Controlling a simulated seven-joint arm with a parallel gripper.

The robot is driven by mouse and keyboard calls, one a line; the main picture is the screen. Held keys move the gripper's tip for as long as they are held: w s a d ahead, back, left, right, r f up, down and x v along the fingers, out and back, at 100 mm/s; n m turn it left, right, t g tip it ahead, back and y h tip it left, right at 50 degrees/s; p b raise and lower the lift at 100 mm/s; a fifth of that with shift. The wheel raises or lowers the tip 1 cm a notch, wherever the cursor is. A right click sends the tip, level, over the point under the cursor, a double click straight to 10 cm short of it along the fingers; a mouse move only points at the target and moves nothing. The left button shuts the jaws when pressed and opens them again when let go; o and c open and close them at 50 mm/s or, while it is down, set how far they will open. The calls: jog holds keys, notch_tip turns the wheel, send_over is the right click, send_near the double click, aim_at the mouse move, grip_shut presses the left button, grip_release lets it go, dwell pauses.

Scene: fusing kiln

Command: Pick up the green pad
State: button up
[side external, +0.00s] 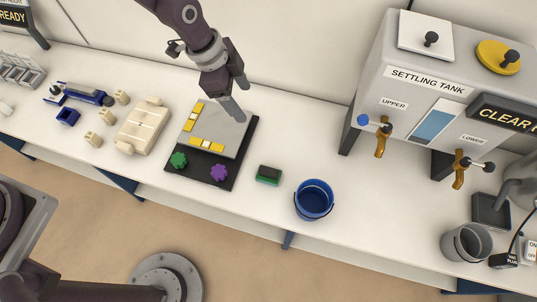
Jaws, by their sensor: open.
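The green pad (268,179) is the green layer under a small block with a dark top, lying flat on the white bench between the black board and the blue bucket. My gripper (238,98) is open and empty above the grey plate on the black board. It is up and to the left of the green pad, clearly apart from it. Nothing covers the pad in this view.
The black board (219,184) carries a grey plate, yellow pieces and green and purple knobs. A blue bucket (313,201) stands right of the pad. The settling tank (425,85) with taps stands at right, near a grey bucket (466,243). Cream parts lie at left.

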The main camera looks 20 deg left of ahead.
aim_at(267, 170)
jog(key=s+d+f+m, duration=0.1)
jog(key=d+f, duration=0.1)
jog(key=f, duration=0.3)
jog(key=s+d+f+g, duration=0.1)
jog(key=s+d+f, duration=0.1)
jog(key=f, duration=0.4)
jog(key=s+d+f+m+h, duration=0.1)
jog(key=s+d+f, duration=0.1)
jog(key=f, duration=0.4)
jog(key=shift+f+m, duration=0.25)
jog(key=shift+m, duration=0.05)
jog(key=x, duration=0.4)
jog(key=s+x, duration=0.1)
jog(key=x, duration=0.2)
jog(key=shift+f, duration=0.1)
grip_shut()
notch_tip(267, 170, up, 10)
jog(key=shift+r, duration=0.1)
